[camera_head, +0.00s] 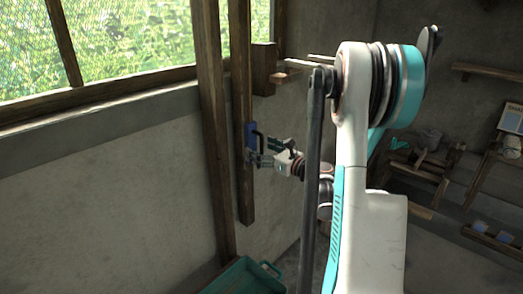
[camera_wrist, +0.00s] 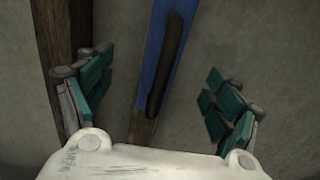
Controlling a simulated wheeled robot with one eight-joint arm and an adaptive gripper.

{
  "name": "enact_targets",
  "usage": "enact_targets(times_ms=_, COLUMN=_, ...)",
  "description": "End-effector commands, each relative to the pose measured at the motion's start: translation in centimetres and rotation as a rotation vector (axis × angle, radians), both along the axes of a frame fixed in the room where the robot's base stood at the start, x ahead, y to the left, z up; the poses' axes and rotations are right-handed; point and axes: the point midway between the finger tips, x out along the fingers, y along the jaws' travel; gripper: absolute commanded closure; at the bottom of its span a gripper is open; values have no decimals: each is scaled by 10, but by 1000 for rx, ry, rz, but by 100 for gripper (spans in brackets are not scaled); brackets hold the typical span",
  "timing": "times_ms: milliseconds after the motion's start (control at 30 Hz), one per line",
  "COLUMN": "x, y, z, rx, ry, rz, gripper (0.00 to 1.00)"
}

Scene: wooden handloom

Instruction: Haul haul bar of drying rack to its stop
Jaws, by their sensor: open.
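The haul bar is a dark handle (camera_head: 260,140) on a blue plate (camera_head: 250,134), set on a wooden post (camera_head: 245,185) by the wall. In the wrist view the dark bar (camera_wrist: 168,65) stands slightly tilted in front of the blue plate (camera_wrist: 155,45). My gripper (camera_head: 268,152) is at the handle's lower part in the head view. In the wrist view it is open, its green-padded fingers apart on the left and right of the bar, and neither finger visibly touches it. Which part of the rack the post belongs to cannot be told.
A second, longer wooden post (camera_head: 212,130) stands left of the handle's post. A wooden block (camera_head: 264,68) juts out above. A teal crate (camera_head: 245,277) sits below on the floor. Wooden furniture (camera_head: 425,165) stands at the right. The wall below the window is bare.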

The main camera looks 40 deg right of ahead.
Motion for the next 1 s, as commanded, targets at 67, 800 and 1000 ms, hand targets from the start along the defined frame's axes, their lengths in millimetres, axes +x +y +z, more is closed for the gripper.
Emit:
enact_targets(times_ms=67, x=0, y=0, z=0, rx=0, ry=0, rz=0, gripper=17)
enact_targets(times_ms=800, x=-64, y=-6, z=0, rx=0, ry=-1, rz=-2, gripper=17)
enact_targets(times_ms=1000, x=-70, y=-5, z=0, rx=0, ry=-1, rz=0, gripper=17)
